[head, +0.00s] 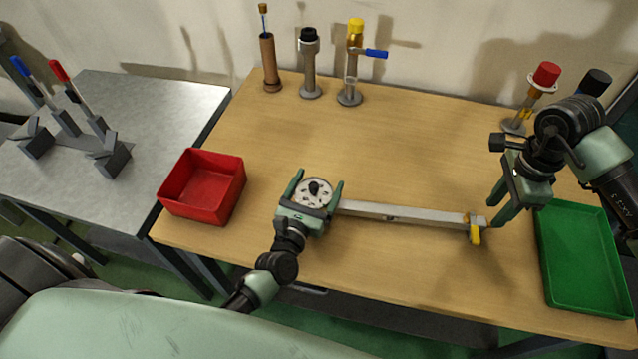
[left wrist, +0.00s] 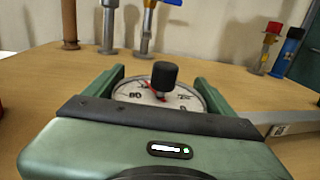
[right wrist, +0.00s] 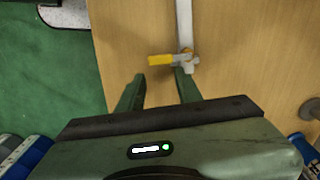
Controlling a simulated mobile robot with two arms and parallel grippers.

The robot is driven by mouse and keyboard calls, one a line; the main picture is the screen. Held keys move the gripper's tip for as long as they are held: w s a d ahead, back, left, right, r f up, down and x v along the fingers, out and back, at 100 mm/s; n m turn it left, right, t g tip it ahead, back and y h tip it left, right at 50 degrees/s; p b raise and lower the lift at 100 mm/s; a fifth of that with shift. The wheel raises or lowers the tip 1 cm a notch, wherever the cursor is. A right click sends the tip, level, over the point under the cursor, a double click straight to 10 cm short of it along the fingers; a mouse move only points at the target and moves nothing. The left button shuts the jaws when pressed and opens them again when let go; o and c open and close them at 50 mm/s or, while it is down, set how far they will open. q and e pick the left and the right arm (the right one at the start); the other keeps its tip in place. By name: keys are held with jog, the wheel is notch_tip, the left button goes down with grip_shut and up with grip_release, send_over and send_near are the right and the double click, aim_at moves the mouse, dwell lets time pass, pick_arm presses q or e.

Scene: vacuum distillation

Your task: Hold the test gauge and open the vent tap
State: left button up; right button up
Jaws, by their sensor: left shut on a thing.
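The test gauge (head: 314,193) has a round white dial with a black knob and lies at the left end of a grey metal bar (head: 400,214) on the wooden table. My left gripper (head: 318,179) is shut on the gauge, one finger on each side; the dial also shows in the left wrist view (left wrist: 178,97). The vent tap, with a yellow handle (head: 475,236), is at the bar's right end. My right gripper (head: 493,215) is open and empty, just right of the tap. In the right wrist view, the yellow handle (right wrist: 160,60) lies just beyond the fingertips.
A red bin (head: 203,187) stands left and a green tray (head: 583,260) right. Several upright fittings, including one with a yellow cap (head: 355,28) and one with a red cap (head: 546,75), stand along the back. The middle of the table behind the bar is clear.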

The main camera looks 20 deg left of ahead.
grip_shut()
jog(key=n+y, duration=0.1)
jog(key=n, duration=1)
jog(key=a+n+y, duration=0.1)
jog(key=n, duration=1.1)
jog(key=a+n+y, duration=0.1)
jog(key=n, duration=1.1)
jog(key=shift+s+a+g+y, duration=0.15)
jog(key=shift+s+g+y, duration=0.15)
jog(key=shift+g+y, duration=0.1)
